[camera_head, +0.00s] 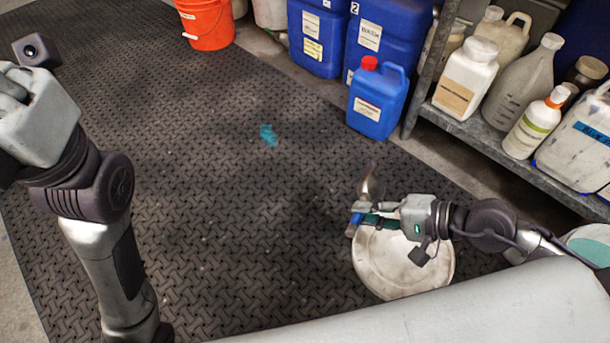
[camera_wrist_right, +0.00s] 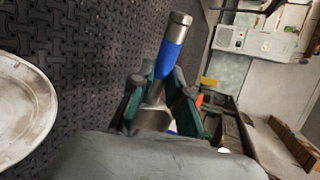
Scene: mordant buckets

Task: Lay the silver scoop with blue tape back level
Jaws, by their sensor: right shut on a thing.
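The silver scoop with blue tape is in my right gripper (camera_head: 366,213), which is shut on it near the bowl end of the handle. In the head view its silver bowl (camera_head: 372,184) sticks out on the far side of the fingers and its blue-taped handle (camera_head: 353,225) on the near side. In the right wrist view the blue tape (camera_wrist_right: 172,42) and silver handle end show beyond the green finger pads (camera_wrist_right: 160,92). The scoop is above the left edge of a round whitish lid or bucket top (camera_head: 408,270); contact cannot be told. My left gripper's body (camera_head: 38,115) shows; its fingers cannot be made out.
A metal shelf (camera_head: 500,150) with bottles and jugs stands at the right. Blue canisters (camera_head: 378,105) and an orange bucket (camera_head: 205,22) stand at the back. The dark mat (camera_head: 220,200) is mostly clear, with a blue spill (camera_head: 268,135).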

